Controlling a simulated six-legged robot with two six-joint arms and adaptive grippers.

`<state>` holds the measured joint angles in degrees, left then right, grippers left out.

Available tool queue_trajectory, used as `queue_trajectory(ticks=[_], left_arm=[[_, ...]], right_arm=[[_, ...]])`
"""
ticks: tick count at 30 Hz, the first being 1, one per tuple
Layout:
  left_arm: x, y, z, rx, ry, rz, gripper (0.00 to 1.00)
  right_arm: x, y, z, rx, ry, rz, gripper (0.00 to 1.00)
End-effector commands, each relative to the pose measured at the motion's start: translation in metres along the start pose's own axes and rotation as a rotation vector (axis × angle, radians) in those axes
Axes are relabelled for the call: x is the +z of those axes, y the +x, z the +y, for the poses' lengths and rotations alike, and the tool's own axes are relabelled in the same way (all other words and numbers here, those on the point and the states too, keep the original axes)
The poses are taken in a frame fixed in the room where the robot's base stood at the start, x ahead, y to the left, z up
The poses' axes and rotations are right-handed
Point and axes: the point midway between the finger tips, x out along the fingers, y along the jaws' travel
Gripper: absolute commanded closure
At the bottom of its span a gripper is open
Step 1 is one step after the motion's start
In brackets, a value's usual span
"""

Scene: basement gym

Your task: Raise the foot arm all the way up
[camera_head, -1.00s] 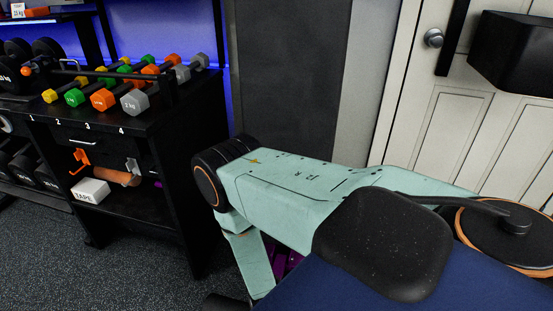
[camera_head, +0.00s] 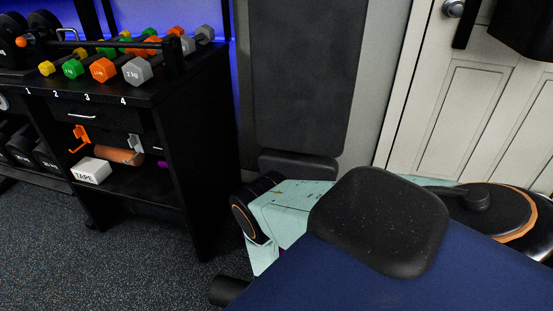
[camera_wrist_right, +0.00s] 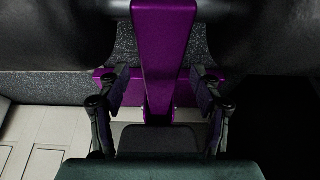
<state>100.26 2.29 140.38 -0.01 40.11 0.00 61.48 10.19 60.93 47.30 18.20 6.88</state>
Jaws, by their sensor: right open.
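In the right wrist view a purple bar (camera_wrist_right: 163,50) runs down the middle, with a purple crosspiece (camera_wrist_right: 232,86) behind it. It looks like the foot arm. Large black rounded rollers or pads (camera_wrist_right: 255,35) flank its top. My right gripper (camera_wrist_right: 160,98) is open, with one finger on each side of the bar and visible gaps to it. I cannot tell its depth relative to the bar. In the head view my teal right arm passes behind a black pad (camera_head: 380,220), and its gripper is hidden. My left gripper is in neither view.
A blue surface (camera_head: 400,285) fills the lower right. A black roller end (camera_head: 228,290) sticks out at its left edge. A black shelf (camera_head: 200,160) with dumbbells stands at left. A tall dark panel (camera_head: 300,75) and a white door (camera_head: 480,110) are behind. Open floor (camera_head: 120,265) lies lower left.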

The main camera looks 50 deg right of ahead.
Motion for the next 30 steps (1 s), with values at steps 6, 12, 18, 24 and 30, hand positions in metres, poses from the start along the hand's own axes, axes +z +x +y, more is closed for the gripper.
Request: queue_trajectory(ticks=[6, 12, 18, 24, 30], left_arm=[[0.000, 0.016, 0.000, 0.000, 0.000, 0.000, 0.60], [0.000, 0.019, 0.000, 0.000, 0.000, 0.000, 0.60], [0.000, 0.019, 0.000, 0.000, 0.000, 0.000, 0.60], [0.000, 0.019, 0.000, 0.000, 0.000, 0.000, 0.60], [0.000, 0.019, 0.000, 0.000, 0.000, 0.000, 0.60]], right_arm=[[0.001, 0.021, -0.001, 0.001, 0.000, 0.000, 0.35], [0.000, 0.025, -0.003, 0.000, 0.000, 0.000, 0.35], [0.000, 0.025, -0.003, 0.000, -0.001, -0.001, 0.35], [0.000, 0.025, -0.003, 0.000, -0.001, -0.001, 0.48], [0.000, 0.025, -0.003, 0.000, -0.001, 0.000, 0.65]])
